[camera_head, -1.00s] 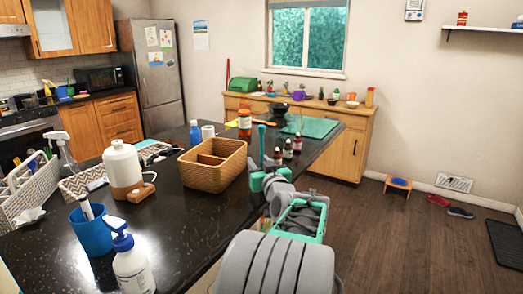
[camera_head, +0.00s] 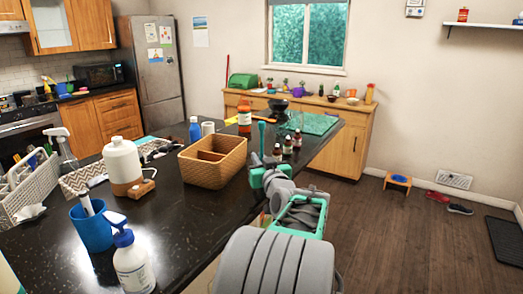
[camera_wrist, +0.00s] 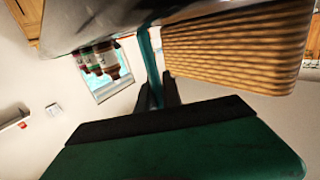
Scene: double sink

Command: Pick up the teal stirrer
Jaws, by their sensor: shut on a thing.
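The teal stirrer (camera_head: 262,134) stands upright at the end of my gripper (camera_head: 262,169), beside the right side of the wicker basket. In the wrist view the stirrer (camera_wrist: 149,62) is a thin teal bar running between the two dark fingers of my gripper (camera_wrist: 158,97), which are shut on it. Its far end reaches the counter's edge in that view. I cannot tell whether its lower end touches the counter.
The wicker basket (camera_head: 205,174) is close on the left. Small dark bottles (camera_head: 288,148) stand just to the right and behind. An orange bottle (camera_head: 244,118), black bowl (camera_head: 278,106) and teal mat (camera_head: 316,122) lie farther back. Open floor is on the right.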

